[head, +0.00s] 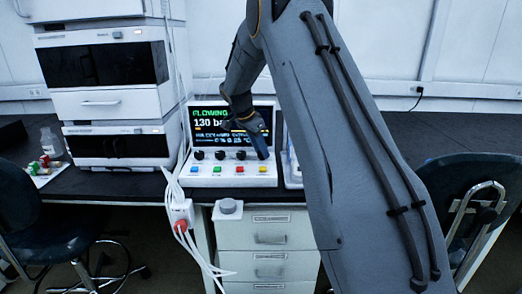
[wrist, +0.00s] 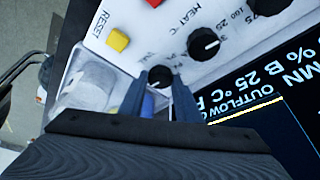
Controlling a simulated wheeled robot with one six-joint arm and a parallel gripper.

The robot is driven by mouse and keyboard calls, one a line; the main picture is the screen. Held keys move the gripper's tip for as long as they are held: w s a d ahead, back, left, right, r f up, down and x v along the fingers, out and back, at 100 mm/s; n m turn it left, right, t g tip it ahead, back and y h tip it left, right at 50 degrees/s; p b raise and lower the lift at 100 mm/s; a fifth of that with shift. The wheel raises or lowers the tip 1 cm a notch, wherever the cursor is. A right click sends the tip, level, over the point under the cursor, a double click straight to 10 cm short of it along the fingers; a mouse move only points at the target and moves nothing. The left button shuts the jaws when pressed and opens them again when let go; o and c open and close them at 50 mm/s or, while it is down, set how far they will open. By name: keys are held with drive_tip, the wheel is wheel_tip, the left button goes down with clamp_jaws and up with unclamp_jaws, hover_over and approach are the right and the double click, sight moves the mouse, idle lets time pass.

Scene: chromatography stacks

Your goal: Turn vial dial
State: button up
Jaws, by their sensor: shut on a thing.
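My gripper (wrist: 160,90) is shut on a small black dial (wrist: 160,75) on a white control panel (wrist: 105,45), with one blue finger on each side of it. Its label is not readable in the wrist view. In the head view my gripper (head: 259,146) is at the right end of the dial row and hides this dial. The panel shows in the head view (head: 205,181) below a screen (head: 233,116) that reads "FLOWING" and "130 ba".
The HEAT dial (wrist: 204,42) is close beside the held one. White instruments (head: 115,105) stand left on the black bench. Chairs (head: 470,200) stand in front.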

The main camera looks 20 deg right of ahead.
drive_tip(key=o, duration=1.1)
drive_tip(key=shift+c, duration=0.2)
drive_tip(key=v, duration=0.7)
drive_tip(key=shift+r+b, duration=0.35)
drive_tip(key=shift+r, duration=0.05)
drive_tip(key=shift+s+a, duration=0.15)
